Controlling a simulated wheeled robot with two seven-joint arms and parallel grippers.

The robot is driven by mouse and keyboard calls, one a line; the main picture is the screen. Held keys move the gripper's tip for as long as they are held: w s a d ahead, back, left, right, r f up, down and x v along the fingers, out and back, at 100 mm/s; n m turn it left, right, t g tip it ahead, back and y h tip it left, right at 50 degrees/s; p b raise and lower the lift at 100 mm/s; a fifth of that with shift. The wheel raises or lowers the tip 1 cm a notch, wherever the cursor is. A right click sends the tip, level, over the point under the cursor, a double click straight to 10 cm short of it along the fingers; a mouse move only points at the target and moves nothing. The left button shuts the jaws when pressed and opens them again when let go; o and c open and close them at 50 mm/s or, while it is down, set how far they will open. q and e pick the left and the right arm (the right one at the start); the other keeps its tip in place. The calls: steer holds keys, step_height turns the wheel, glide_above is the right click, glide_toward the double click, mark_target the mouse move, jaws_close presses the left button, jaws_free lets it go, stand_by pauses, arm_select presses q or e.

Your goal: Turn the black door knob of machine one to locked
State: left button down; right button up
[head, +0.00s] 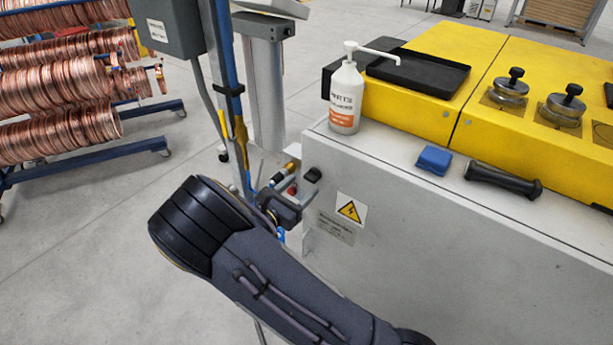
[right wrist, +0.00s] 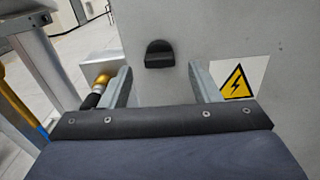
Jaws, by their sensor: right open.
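The black door knob (head: 312,174) is on the grey side panel of the machine, near its left corner. In the right wrist view the knob (right wrist: 159,54) has a rounded top and a wide, flat lower edge that looks horizontal. My right gripper (right wrist: 161,84) is open and empty. Its two fingers point at the panel, one on each side of the knob in the picture, with the knob just beyond the tips and not gripped. In the head view my right gripper (head: 284,208) is partly hidden behind my forearm, below and left of the knob. My left gripper is out of view.
A yellow warning sign (head: 350,211) is right of the knob. A brass fitting (right wrist: 102,80) and a blue post (head: 238,120) stand to the left. A pump bottle (head: 345,100), blue block (head: 434,159) and black handle (head: 502,180) are on the machine top.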

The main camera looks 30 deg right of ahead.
mark_target(308, 180)
steer(key=shift+x, duration=1.75)
steer(key=shift+c, duration=0.3)
steer(key=c, duration=0.9)
steer(key=shift+r+n+p, duration=0.15)
steer(key=shift+n+p, duration=0.15)
steer(key=shift+p, duration=0.3)
steer(key=o, duration=1)
steer(key=shift+c, duration=0.2)
